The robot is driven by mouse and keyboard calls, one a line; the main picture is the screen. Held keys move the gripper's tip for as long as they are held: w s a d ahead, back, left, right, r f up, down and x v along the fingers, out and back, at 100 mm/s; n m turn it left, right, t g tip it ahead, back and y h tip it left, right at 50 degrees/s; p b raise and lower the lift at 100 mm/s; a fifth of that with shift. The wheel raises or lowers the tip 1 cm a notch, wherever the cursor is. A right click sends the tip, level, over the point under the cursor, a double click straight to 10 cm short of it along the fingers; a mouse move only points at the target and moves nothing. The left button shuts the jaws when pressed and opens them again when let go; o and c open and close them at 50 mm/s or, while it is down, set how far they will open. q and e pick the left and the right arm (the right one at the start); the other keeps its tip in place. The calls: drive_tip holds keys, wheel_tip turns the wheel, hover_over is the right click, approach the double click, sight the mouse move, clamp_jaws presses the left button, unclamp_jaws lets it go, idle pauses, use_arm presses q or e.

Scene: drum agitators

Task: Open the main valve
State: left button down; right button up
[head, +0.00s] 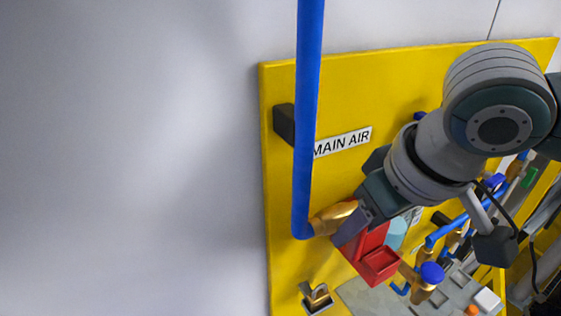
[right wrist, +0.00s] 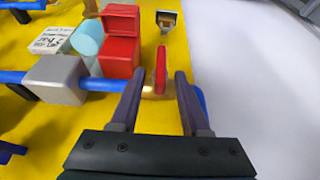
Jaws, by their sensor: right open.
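The main valve is a brass body (head: 333,217) at the lower end of the blue pipe, below the "MAIN AIR" label (head: 343,142) on the yellow panel. In the right wrist view a narrow red handle (right wrist: 161,68) stands over the brass body (right wrist: 153,93). My right gripper (head: 347,232) is at the valve and hides the handle in the head view. In the right wrist view my right gripper (right wrist: 160,78) is open, with one finger on each side of the red handle and visible gaps. My left gripper is not in view.
A red box (head: 380,264) sits right beside the valve; the wrist view shows it left of the fingers. A brass padlock (head: 318,295) is on the panel below. A grey block (right wrist: 55,80) sits on the blue pipe line. The wall left of the panel is bare.

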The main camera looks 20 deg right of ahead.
clamp_jaws()
idle(0.4)
